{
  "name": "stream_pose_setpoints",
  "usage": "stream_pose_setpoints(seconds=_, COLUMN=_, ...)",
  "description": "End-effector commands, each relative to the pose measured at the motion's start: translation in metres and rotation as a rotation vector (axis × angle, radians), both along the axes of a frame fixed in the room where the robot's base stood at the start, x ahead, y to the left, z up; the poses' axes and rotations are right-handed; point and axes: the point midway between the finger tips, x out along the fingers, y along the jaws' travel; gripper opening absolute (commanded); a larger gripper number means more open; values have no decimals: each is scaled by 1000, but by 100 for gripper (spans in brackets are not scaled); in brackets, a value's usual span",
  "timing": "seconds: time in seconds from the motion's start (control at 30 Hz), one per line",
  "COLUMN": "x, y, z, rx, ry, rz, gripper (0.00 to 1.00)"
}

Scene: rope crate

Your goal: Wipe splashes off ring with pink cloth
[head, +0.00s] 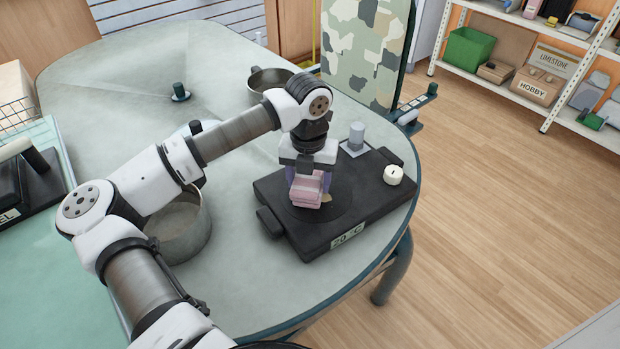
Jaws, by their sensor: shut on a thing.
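My gripper (309,178) is shut on the pink cloth (306,193), which looks folded into a striped pad. It holds the cloth low over the round dark ring (343,205) on top of a black hotplate (378,207). I cannot tell whether the cloth touches the ring. A small yellowish splash (326,198) shows just to the right of the cloth. The cloth and gripper hide the middle and far left of the ring, so other splashes there cannot be seen.
A white candle-like knob (394,174) and a grey cylinder (356,133) stand at the hotplate's right and back. A metal pot (180,225) is to the left, partly behind my arm. Another pan (268,78) stands behind. The front tabletop (245,275) is clear.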

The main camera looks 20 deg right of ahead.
Motion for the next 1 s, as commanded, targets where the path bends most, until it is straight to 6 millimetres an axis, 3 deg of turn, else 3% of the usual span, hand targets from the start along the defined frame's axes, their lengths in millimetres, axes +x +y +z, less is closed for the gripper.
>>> stream_pose_setpoints(seconds=0.57, x=-19, y=-30, z=0, rx=1, ry=0, rz=-2, gripper=41)
stream_pose_setpoints(seconds=1.0, x=-18, y=-29, z=1, rx=1, ry=1, rz=1, gripper=41)
